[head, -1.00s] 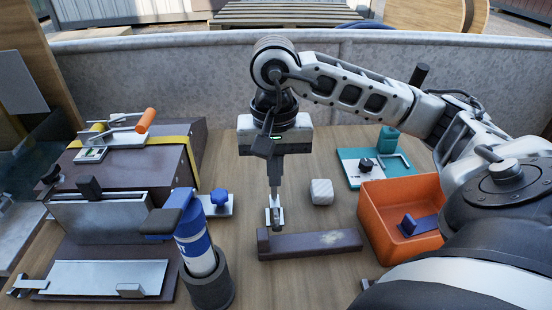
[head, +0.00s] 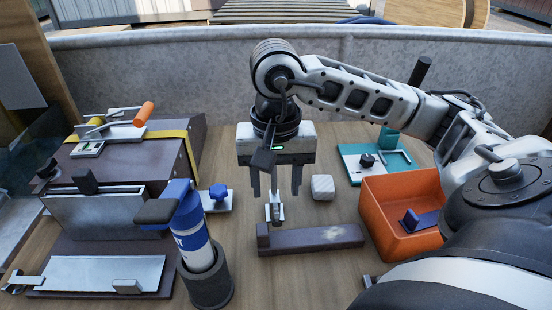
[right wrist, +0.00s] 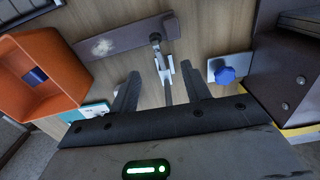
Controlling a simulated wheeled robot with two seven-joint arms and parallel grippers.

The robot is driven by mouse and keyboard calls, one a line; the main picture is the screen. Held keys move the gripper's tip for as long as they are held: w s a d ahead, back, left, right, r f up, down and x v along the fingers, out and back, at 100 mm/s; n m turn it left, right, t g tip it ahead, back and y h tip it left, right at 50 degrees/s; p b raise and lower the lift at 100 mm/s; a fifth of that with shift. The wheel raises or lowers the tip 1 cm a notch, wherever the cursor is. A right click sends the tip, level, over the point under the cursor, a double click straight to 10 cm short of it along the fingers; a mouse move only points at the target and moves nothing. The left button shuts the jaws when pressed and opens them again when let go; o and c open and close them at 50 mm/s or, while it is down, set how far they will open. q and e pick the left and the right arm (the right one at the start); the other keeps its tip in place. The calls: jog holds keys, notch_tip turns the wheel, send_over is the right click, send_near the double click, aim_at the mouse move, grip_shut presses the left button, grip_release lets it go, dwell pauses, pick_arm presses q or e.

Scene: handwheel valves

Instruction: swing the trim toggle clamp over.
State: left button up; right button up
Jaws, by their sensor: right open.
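A small metal clamp (head: 274,212) with a thin upright lever stands on the wooden table, just behind a brown bar. The right wrist view shows this clamp (right wrist: 163,66) too, its lever reaching back between my fingers. My right gripper (head: 276,191) is open above it, one finger on each side of the lever, apart from it as far as I can see. A larger clamp with an orange handle (head: 143,114) sits on the brown box at the left. I cannot tell from a label which is the trim toggle clamp. My left gripper is out of view.
The brown bar (head: 312,238) lies in front, and a pale cube (head: 322,187) is to the right. An orange bin (head: 400,215), a teal plate (head: 352,160), a blue-knobbed plate (head: 218,198) and a blue-and-white cylinder (head: 193,243) in a dark cup surround the clamp.

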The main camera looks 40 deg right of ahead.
jog(key=shift+r, duration=0.1)
pick_arm(q)
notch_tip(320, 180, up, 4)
jog(key=p, duration=0.4)
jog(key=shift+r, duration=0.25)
pick_arm(e)
notch_tip(320, 180, up, 7)
pick_arm(q)
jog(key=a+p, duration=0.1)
jog(key=p, duration=0.2)
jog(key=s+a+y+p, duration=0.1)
jog(key=p, duration=0.3)
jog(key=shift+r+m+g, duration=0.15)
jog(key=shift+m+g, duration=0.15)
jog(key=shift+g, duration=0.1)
pick_arm(e)
notch_tip(320, 180, up, 16)
